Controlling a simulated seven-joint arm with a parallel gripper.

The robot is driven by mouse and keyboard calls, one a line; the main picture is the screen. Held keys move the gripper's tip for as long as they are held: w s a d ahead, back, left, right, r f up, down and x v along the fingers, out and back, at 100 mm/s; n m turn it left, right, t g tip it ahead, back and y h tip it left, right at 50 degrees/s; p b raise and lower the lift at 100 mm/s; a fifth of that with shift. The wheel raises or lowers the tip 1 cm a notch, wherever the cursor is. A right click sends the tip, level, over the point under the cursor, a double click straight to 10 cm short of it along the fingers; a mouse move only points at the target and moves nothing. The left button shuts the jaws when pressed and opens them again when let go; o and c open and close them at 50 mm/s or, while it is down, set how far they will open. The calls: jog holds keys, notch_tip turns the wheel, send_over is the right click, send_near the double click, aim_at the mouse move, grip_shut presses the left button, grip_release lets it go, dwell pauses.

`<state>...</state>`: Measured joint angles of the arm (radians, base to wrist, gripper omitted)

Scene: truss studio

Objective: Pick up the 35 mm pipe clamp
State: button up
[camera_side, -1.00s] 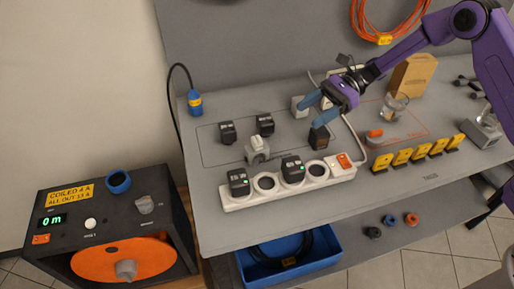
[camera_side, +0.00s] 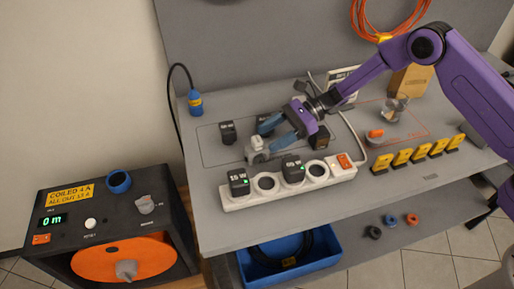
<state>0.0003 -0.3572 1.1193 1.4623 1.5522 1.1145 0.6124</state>
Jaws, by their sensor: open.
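A light-grey, clamp-like piece (camera_side: 256,147) stands on the grey bench behind the white power strip; I take it for the pipe clamp, but no size marking is readable. My gripper (camera_side: 262,139) is open, with its two blue fingers pointing left. The lower fingertip is right at the grey piece and overlaps it in this view. The upper finger is behind it and partly covers a black block (camera_side: 264,118). I cannot tell whether a finger touches the piece.
The power strip (camera_side: 236,201) holds black plug-in blocks in front of the piece. Another black block (camera_side: 227,132) stands to the left. Yellow tagged pieces (camera_side: 417,155) and a small orange-topped item (camera_side: 376,134) are to the right.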

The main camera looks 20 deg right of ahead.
aim_at(257, 146)
jog(key=shift+f+x, duration=0.2)
jog(key=shift+x, duration=2.4)
jog(key=shift+w+d, duration=0.1)
jog(key=shift+d, duration=0.05)
grip_shut()
